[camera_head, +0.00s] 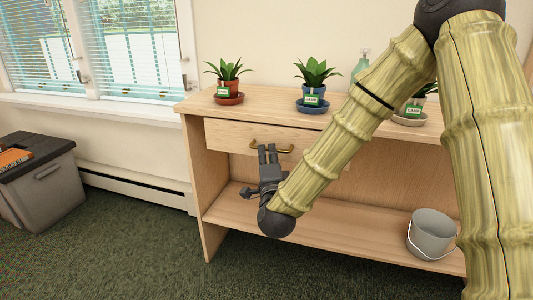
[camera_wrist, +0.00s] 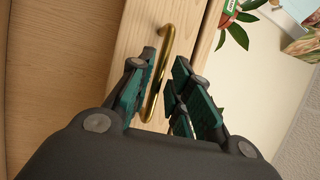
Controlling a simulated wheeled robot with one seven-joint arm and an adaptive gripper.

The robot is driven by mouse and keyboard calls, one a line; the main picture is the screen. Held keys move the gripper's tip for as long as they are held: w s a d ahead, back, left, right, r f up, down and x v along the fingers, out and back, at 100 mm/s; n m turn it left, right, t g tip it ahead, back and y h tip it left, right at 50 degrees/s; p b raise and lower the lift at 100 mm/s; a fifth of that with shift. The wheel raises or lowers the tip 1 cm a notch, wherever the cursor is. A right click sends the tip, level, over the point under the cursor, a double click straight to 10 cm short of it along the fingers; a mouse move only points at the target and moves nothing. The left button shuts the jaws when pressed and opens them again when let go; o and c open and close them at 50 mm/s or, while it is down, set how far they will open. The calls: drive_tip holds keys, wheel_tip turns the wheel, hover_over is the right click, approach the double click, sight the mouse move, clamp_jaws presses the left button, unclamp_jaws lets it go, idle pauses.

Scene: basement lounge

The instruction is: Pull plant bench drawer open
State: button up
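The plant bench (camera_head: 212,220) is pale wood with an open lower shelf. Its drawer (camera_head: 228,137) sits under the top and looks shut in the head view. A curved brass handle (camera_head: 287,150) is on the drawer front. My gripper (camera_head: 267,148) is at the handle, its fingers pointing toward the drawer. In the wrist view, the handle (camera_wrist: 166,45) runs between the fingers of my gripper (camera_wrist: 162,85), closer to the left finger. A gap shows on the right side, so the fingers are open around the handle. Whether the left finger touches it, I cannot tell.
Potted plants on saucers, one at the left (camera_head: 229,78) and one in the middle (camera_head: 316,78), stand on the bench top. A grey bucket (camera_head: 431,233) stands on the lower shelf. A grey bin (camera_head: 45,185) is at the left. Carpet before the bench is clear.

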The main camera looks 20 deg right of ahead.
drive_tip(key=shift+x, duration=1.6)
drive_tip(key=shift+c, duration=0.3)
clamp_jaws()
